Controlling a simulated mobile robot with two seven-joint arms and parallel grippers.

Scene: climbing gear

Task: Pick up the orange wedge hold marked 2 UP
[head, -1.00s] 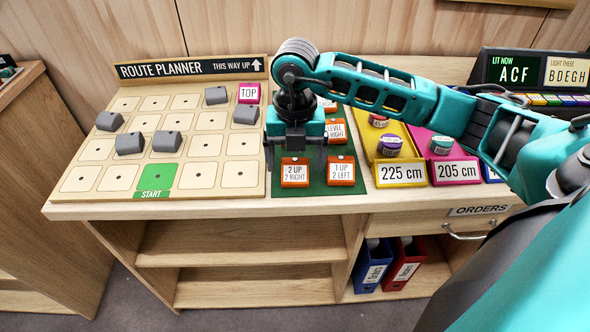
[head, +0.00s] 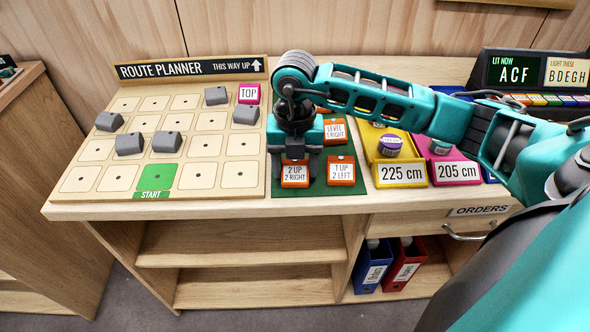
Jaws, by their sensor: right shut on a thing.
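The orange wedge hold (head: 295,174) has a white label reading 2 UP, 2 RIGHT. It sits at the front left of the green mat (head: 319,189), beside the planner board. My right gripper (head: 296,169) points down over it, with one finger at each side. The fingers are shut on the hold, which looks to be still at mat level. The gripper body hides the mat behind it and whatever lies there. My left gripper is out of view.
An orange 1 UP, 2 LEFT hold (head: 341,171) stands close on the right, with a LEVEL hold (head: 335,131) behind it. The route planner board (head: 97,150) carries grey holds and a pink TOP tile (head: 249,94). Yellow (head: 401,175) and pink (head: 457,172) trays stand farther right.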

